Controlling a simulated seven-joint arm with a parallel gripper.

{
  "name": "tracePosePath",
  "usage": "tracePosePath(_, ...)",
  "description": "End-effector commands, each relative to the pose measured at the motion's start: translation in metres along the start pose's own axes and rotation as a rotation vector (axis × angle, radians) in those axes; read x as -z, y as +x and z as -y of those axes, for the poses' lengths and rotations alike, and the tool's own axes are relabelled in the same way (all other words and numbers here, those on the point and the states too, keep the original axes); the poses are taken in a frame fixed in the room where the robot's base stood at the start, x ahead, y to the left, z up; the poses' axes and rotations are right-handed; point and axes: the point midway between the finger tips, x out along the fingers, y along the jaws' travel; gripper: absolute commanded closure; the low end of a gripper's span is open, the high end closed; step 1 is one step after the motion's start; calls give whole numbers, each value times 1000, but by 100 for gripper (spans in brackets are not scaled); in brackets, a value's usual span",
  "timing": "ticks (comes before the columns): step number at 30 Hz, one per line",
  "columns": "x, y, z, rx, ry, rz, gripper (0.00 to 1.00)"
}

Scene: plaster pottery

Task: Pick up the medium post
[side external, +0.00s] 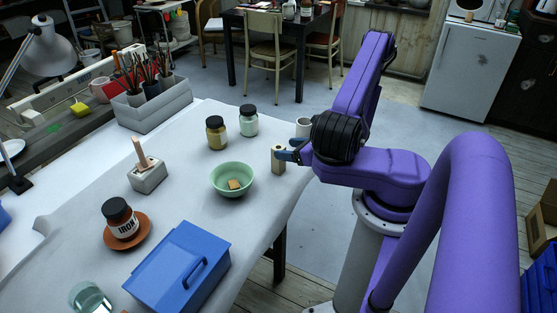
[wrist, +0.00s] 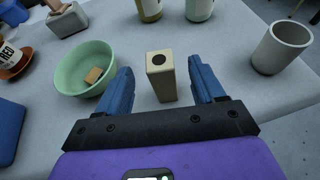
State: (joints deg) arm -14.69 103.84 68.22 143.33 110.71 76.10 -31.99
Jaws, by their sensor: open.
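A beige square post (wrist: 161,82) with a dark round hole in its top stands upright on the table, and it also shows in the side view (side external: 278,160). My gripper (wrist: 159,68) is open, with one blue finger on each side of the post and gaps between the fingers and the post. In the side view my gripper (side external: 287,154) is at the post's right, near its upper part.
A green bowl (wrist: 62,75) holding a small tan piece (wrist: 93,75) is close on the left. A grey cup (wrist: 281,48) stands on the right. Two lidded jars (side external: 216,134) (side external: 249,121) stand behind. A blue box (side external: 180,265) sits at the table's front.

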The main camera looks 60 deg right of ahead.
Motion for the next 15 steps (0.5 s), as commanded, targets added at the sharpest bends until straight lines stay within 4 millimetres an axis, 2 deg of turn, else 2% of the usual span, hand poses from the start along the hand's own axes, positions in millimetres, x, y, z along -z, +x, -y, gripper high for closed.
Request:
tracePosePath(5, -1, 15, -2, -5, -4, 2, 32)
tracePosePath(12, -1, 51, -1, -5, -6, 2, 32)
tracePosePath(15, -1, 60, -1, -3, -3, 2, 32)
